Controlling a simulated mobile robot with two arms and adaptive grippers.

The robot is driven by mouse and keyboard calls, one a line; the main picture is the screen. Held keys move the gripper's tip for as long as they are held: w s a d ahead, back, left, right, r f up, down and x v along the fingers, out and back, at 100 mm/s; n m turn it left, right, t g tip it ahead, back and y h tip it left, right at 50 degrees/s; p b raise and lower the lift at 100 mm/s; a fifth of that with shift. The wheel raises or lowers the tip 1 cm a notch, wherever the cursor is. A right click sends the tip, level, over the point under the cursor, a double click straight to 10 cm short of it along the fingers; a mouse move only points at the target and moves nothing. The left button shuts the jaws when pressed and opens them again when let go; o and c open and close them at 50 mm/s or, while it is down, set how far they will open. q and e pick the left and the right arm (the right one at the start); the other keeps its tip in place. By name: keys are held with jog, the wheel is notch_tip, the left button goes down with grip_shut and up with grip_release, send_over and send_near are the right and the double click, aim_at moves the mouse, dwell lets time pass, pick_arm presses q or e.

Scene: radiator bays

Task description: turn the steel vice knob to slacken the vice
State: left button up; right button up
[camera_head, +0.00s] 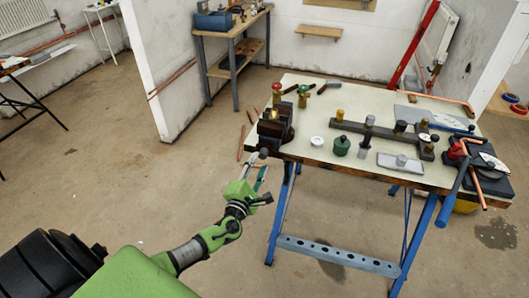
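The dark vice (275,130) is fixed at the near left corner of the workbench (330,158), with a brass-coloured piece on top of it. A small rounded knob (263,153) shows low on the vice's near side; its steel finish is hard to make out at this size. My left gripper (259,164) is just below and in front of that knob, off the bench's left edge. Its two fingers look parted, with nothing seen between them. Whether a fingertip touches the knob cannot be told. My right gripper is out of view.
On the bench are a dark green jar (341,146), a white disc (316,141), a long dark bar (375,130) and a grey plate (399,161). The floor left of the bench is mostly open.

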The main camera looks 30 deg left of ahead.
aim_at(262, 157)
pick_arm(q)
jog(key=shift+b+x, duration=0.6)
jog(key=shift+x, duration=1.55)
jog(key=shift+c, duration=0.4)
